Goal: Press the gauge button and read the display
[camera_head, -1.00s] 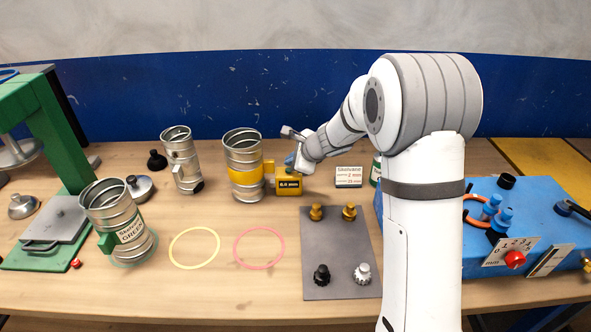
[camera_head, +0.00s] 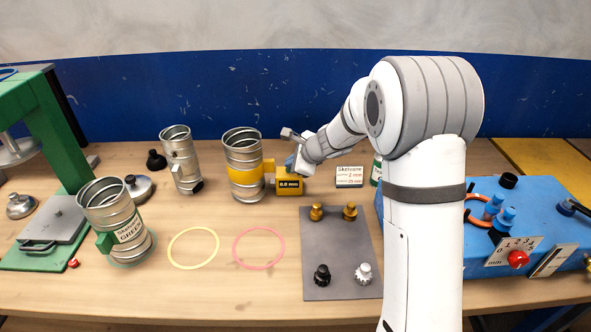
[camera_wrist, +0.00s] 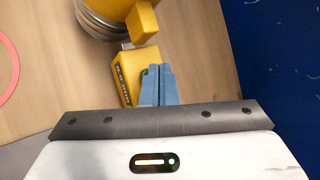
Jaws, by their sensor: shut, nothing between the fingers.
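The yellow gauge (camera_head: 289,186) stands on the table beside the yellow-banded metal duct (camera_head: 244,177). Its small dark display faces the head camera and carries a reading that looks like 0.0 mm, though the digits are tiny. My gripper (camera_head: 290,162) is at the top of the gauge, its blue fingers pointing down. In the wrist view the gripper (camera_wrist: 157,72) is shut and empty, its fingertips over the top of the gauge (camera_wrist: 124,78). A bit of the green button (camera_wrist: 144,73) shows beside the fingertips; the rest is hidden. I cannot tell whether they touch it.
A white label card (camera_head: 349,177) stands right of the gauge. A grey mat (camera_head: 338,245) with brass, black and silver knobs lies in front. Another duct (camera_head: 181,160) stands to the left, and a blue box (camera_head: 480,260) to the right.

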